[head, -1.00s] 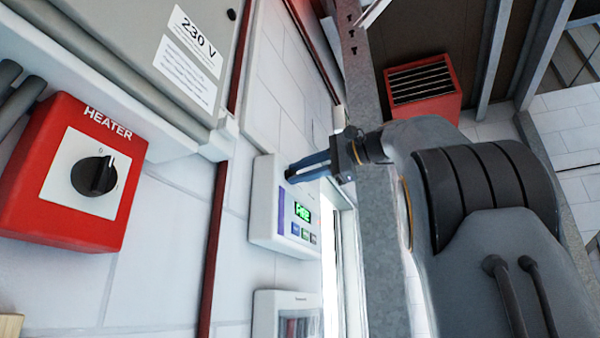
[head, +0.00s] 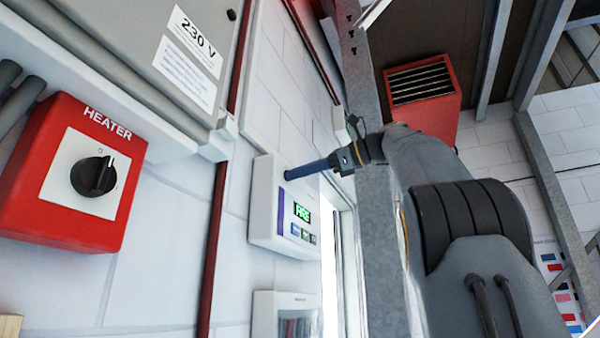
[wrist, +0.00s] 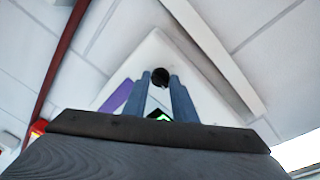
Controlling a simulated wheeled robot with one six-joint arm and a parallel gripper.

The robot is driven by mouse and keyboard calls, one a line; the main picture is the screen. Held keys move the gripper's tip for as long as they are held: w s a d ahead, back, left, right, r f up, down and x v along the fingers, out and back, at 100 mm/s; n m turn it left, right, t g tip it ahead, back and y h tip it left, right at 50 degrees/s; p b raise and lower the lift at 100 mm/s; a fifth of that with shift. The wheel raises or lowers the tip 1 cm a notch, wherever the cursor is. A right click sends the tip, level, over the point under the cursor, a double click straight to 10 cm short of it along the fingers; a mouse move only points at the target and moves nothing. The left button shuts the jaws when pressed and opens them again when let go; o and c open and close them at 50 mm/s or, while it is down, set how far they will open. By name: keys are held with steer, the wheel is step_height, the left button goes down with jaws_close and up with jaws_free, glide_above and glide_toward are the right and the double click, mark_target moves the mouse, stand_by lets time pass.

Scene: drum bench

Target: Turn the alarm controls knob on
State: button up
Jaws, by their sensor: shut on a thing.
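In the wrist view the black round knob (wrist: 160,77) sits on the tilted white panel (wrist: 153,48). My gripper (head: 290,173) reaches the panel's upper part from the right. In the wrist view its two blue fingers (wrist: 160,80) stand on either side of the knob, shut on it.
A red heater box (head: 60,212) with a black rotary knob is on the wall at left. A grey 230 V cabinet (head: 150,50) hangs above. A second white box (head: 264,312) is below the panel. A metal post (head: 362,110) stands close to my arm.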

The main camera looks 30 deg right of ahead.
steer(key=shift+r+m, duration=0.1)
steer(key=shift+m, duration=0.2)
steer(key=o, duration=1)
steer(key=v, duration=0.7)
steer(key=shift+s+d, duration=0.3)
